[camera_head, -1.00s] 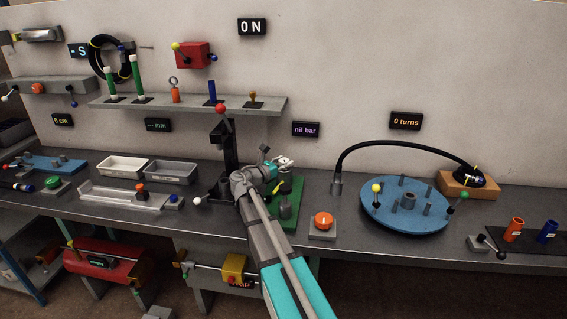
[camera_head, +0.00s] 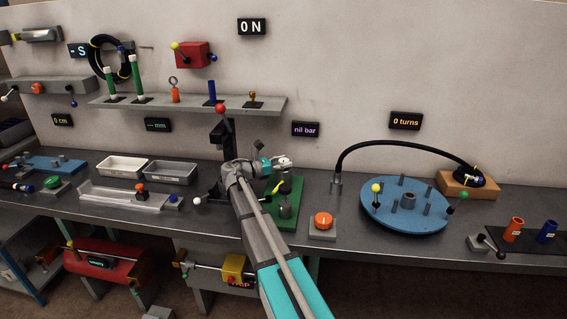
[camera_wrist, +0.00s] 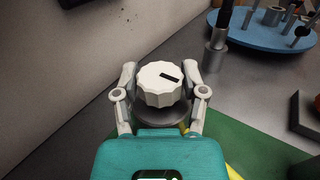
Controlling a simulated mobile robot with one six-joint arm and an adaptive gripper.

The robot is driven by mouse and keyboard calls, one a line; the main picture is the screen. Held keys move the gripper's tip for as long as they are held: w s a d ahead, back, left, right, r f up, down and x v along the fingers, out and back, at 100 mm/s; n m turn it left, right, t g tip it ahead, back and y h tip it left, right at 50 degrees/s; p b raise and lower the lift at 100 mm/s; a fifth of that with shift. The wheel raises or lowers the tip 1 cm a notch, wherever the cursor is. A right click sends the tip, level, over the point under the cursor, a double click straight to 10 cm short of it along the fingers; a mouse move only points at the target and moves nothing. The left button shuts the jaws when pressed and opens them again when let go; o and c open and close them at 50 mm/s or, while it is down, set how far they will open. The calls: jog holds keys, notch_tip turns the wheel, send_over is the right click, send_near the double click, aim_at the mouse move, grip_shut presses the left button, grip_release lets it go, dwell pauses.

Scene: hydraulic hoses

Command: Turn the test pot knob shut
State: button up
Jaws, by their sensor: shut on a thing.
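The test pot knob (camera_wrist: 160,84) is white and ribbed, with a dark mark on its top that points to the right and slightly down in the wrist view. It sits on a round grey pot (camera_wrist: 157,116) on the green plate (camera_wrist: 262,152). My gripper (camera_wrist: 161,85) is shut on the knob, with one finger at its left side and one at its right. In the head view my gripper (camera_head: 284,163) is small at the back of the green plate (camera_head: 292,207), and the knob is hard to make out there.
A black press with a red ball (camera_head: 220,108) stands just left. An orange button (camera_head: 323,220) and blue turntable (camera_head: 380,215) are to the right. The display (camera_head: 306,129) reads "nil bar".

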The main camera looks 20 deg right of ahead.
jog(key=shift+g, duration=0.4)
jog(key=o, duration=1.2)
jog(key=shift+d, duration=0.1)
jog(key=shift+c, duration=0.2)
jog(key=a, duration=1.2)
